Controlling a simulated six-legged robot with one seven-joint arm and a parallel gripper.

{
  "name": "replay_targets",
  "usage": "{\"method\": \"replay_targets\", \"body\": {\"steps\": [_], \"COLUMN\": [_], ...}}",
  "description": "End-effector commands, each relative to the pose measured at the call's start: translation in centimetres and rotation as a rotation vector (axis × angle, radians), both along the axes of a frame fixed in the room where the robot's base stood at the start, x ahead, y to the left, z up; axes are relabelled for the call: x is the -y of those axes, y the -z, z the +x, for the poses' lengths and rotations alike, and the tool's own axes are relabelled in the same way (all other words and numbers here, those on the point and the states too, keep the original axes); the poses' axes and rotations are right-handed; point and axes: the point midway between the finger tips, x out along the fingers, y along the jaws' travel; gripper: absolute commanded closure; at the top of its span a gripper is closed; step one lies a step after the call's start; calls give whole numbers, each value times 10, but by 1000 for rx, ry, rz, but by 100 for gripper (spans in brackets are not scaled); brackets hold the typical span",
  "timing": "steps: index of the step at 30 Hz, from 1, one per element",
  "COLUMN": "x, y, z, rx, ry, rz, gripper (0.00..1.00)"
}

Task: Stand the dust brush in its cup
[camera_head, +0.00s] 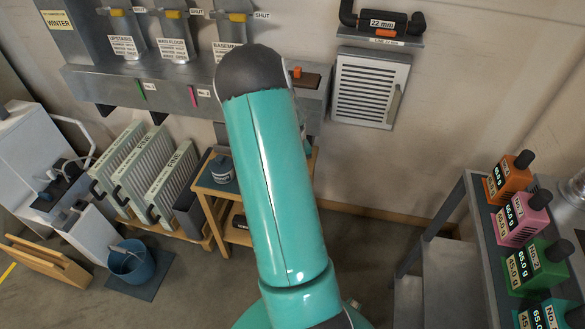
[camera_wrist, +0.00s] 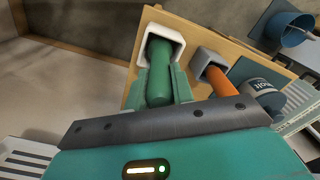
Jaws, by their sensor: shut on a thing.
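In the wrist view, my gripper (camera_wrist: 160,97) is shut on a green, rounded handle, which I take to be the dust brush (camera_wrist: 159,72). The handle points away from the wrist, and its far end overlaps the dark opening of a white square cup (camera_wrist: 151,17). I cannot tell how deep in the cup it is, and no bristles show. The cup is at the left end of a wooden shelf top (camera_wrist: 209,37). In the head view, my teal arm hides my gripper, the brush and the cup.
Right of the white cup, a grey square cup (camera_wrist: 204,58) holds an orange handle (camera_wrist: 222,82). A blue-grey tin (camera_wrist: 262,95) stands beside it, also on the wooden stand in the head view (camera_head: 222,168). A blue bucket (camera_head: 130,262) is on the floor; a metal rack (camera_head: 470,240) stands right.

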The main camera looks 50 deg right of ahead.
Motion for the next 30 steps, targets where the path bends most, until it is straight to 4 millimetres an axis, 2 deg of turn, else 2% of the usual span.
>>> {"method": "replay_targets", "body": {"steps": [3,4,7,8,16,20,23,30], "x": [0,0,0,0,0,0,0,1], "y": [2,2,2,2,2,-6,-20,-73], "z": [0,0,0,0,0,0,1,1], "rx": [0,0,0,0,0,2,3,5], "ry": [0,0,0,0,0,0,-1,0], "rz": [0,0,0,0,0,-1,-2,-3], "gripper": [100,74,55,51,51,51,51,51]}}
